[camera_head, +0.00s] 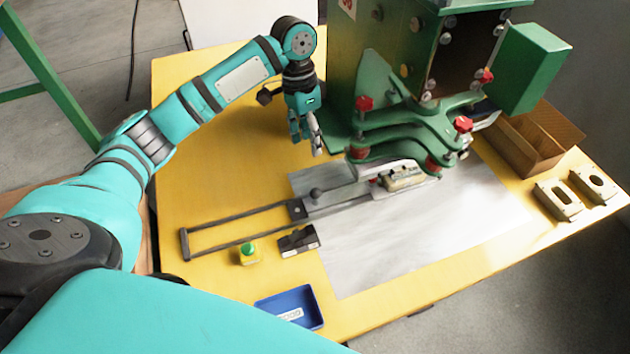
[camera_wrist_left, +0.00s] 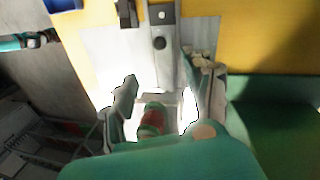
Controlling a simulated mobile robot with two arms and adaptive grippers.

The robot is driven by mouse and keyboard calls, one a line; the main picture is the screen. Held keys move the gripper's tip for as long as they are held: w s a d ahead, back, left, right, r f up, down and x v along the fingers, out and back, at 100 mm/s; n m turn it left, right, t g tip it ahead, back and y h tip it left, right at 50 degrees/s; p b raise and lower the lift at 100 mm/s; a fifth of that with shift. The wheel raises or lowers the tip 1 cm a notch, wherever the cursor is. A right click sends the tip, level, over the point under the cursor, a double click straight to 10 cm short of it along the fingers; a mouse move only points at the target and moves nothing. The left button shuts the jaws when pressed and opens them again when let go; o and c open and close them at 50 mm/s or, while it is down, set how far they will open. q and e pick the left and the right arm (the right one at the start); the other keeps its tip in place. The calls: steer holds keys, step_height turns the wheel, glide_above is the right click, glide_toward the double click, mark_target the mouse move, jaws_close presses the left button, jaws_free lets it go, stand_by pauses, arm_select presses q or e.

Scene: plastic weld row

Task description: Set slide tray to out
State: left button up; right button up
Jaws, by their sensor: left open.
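The slide tray (camera_head: 345,192) is a grey metal plate with a dark round knob (camera_head: 315,193) at its left end. It sits at the right end of its rails (camera_head: 225,216), close to the green press, and the rails' left stretch is empty. A pale mould-like block (camera_head: 405,177) lies on the tray's right part under the press. My left gripper (camera_head: 308,145) points down above and behind the knob, apart from it. Its jaws (camera_wrist_left: 165,100) are open in the wrist view, with no clear grip on anything. My right gripper is not in view.
The green press (camera_head: 390,60) with red knobs stands right beside my left gripper. On the yellow table are a green push button (camera_head: 248,252), a black block (camera_head: 299,241), a blue tray (camera_head: 312,312), a wooden box (camera_head: 530,140) and metal parts (camera_head: 558,202). The left table area is clear.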

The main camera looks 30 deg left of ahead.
mark_target(315, 189)
arm_select(q)
steer(key=d+f, duration=0.1)
steer(key=f, duration=0.4)
steer(key=s+f, duration=0.1)
steer(key=f, duration=0.4)
steer(key=d+f+p, duration=0.1)
steer(key=f, duration=0.4)
steer(key=shift+s+d+f, duration=0.15)
steer(key=shift+s+d, duration=0.15)
jaws_close()
